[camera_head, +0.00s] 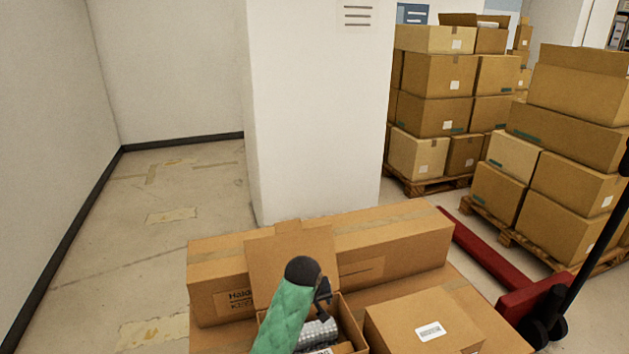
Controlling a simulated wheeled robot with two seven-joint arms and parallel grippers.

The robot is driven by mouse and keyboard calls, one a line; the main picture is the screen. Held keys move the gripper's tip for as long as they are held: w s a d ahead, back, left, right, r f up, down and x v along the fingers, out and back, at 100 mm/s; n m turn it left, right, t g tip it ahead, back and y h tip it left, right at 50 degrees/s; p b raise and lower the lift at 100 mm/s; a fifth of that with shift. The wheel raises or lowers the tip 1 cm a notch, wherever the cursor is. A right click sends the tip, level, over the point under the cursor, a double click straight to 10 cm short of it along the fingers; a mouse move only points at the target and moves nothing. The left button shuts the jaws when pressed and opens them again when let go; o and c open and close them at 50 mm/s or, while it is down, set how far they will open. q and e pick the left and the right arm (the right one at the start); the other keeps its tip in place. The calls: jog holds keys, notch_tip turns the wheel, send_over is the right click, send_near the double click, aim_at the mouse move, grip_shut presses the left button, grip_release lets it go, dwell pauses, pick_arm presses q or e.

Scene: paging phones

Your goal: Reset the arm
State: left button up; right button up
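An open cardboard box (292,259) with a raised flap stands at the bottom middle.
A long closed carton (395,240) lies behind the open box, and a smaller closed carton (425,325) stands right of it. A red pallet jack (490,255) is at right. Stacked cartons (435,75) stand behind. A white pillar (315,110) rises ahead. Floor at left (110,255) is clear.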

pick_arm(q)
jog(key=s+a+r+m+t+h+p, duration=0.1)
jog(key=s+a+r+m, duration=0.2)
jog(key=s, duration=0.5)
jog(key=s+a+r+m+t, duration=0.1)
jog(key=s+a+r+m, duration=0.15)
jog(key=s+a, duration=0.45)
jog(key=s+a+f+g, duration=0.1)
jog(key=s+f, duration=0.3)
jog(key=s, duration=0.5)
jog(key=s+a+f+g+p, duration=0.1)
jog(key=s+f, duration=0.3)
jog(key=s, duration=0.6)
jog(key=s+a+f+g, duration=0.1)
jog(key=s+f, duration=0.3)
jog(key=s, duration=0.5)
jog(key=shift+s+a+n+g+y+p, duration=0.2)
jog(key=shift+a+n+g+y+p, duration=0.2)
jog(key=shift+g, duration=0.1)
pick_arm(e)
jog(key=shift+h, duration=0.3)
jog(key=d+r, duration=0.1)
jog(key=r, duration=0.1)
jog(key=d+r, duration=0.1)
jog(key=r, duration=0.1)
jog(key=shift+s+d, duration=0.1)
jog(key=shift+d, duration=0.2)
pick_arm(q)
jog(key=shift+c, duration=0.2)
